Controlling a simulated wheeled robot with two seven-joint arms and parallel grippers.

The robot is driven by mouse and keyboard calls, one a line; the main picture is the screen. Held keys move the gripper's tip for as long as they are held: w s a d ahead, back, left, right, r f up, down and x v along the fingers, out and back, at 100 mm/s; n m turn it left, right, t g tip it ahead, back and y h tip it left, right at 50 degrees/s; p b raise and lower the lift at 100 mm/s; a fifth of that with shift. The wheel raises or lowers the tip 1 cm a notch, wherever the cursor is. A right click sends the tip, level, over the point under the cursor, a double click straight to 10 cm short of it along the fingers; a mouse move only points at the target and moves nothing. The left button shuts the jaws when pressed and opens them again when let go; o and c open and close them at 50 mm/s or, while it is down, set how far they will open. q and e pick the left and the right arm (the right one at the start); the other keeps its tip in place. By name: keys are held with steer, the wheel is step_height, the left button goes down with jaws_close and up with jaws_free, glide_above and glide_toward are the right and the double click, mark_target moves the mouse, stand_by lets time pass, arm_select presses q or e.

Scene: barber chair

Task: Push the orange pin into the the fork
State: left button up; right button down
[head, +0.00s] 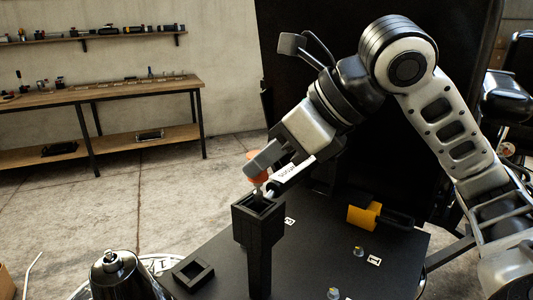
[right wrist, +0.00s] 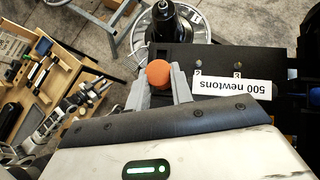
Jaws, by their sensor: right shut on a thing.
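My right gripper (head: 262,178) is shut on the orange pin (head: 255,157). In the right wrist view the pin's round orange head (right wrist: 158,73) sits between the two grey fingers (right wrist: 159,90). In the head view the gripper holds the pin just above a black upright post (head: 258,228) with a square open top. Whether the pin's lower end touches the post is hard to tell. I cannot tell for sure which black part is the fork.
A white "500 newtons" label (right wrist: 232,84) lies beside the gripper. On the black plate (head: 310,270) are a yellow block (head: 363,216), several small fittings and a black square frame (head: 193,274). A dark shiny cone (head: 118,275) stands at lower left. A workbench (head: 100,92) is far behind.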

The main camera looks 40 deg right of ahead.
mark_target(267, 176)
arm_select(q)
steer(key=shift+f+b, duration=0.45)
steer(key=shift+f, duration=0.1)
arm_select(e)
steer(key=shift+f, duration=0.6)
arm_select(q)
steer(key=shift+w+f+b, duration=0.1)
steer(key=shift+f+b, duration=1.05)
steer(key=shift+b, duration=0.05)
arm_select(e)
steer(key=shift+f, duration=1.4)
arm_select(q)
steer(key=shift+d+f+b, duration=0.1)
steer(key=shift+f+b, duration=0.25)
steer(key=shift+f, duration=0.05)
arm_select(e)
steer(key=shift+f, duration=0.45)
steer(key=c, duration=1.1)
jaws_free()
steer(key=shift+c, duration=0.2)
arm_select(q)
steer(key=r, duration=0.2)
steer(key=r+p, duration=0.1)
steer(key=shift+d+r+t, duration=0.2)
steer(key=shift+d+t, duration=0.05)
steer(key=shift+t, duration=0.05)
arm_select(e)
steer(key=v, duration=1.6)
steer(key=shift+r, duration=0.2)
